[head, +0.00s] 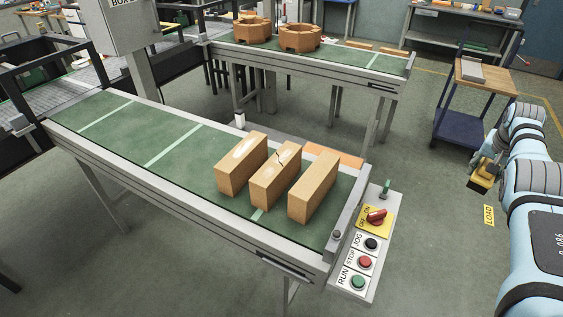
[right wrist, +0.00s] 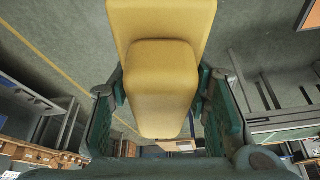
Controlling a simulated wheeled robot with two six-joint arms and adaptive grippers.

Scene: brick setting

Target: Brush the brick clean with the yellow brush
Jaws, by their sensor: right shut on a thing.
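Three tan bricks stand in a row on the near conveyor's green belt in the head view. The left brick (head: 241,163) has a whitish patch on its top. The middle brick (head: 275,174) has a dark crack and a pale mark on its top. The right brick (head: 313,187) looks plain. My right gripper (head: 488,164) is at the right edge, well apart from the bricks. It is shut on the yellow brush (head: 481,182), which also fills the middle of the right wrist view (right wrist: 160,80) between the green fingers. My left gripper is out of view.
The conveyor's end frame (head: 346,215) carries a control panel (head: 361,248) with buttons and a red switch. A second conveyor (head: 345,57) behind holds two brown hollow blocks. A blue cart (head: 459,125) stands at the right. Open floor lies between conveyor and right arm.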

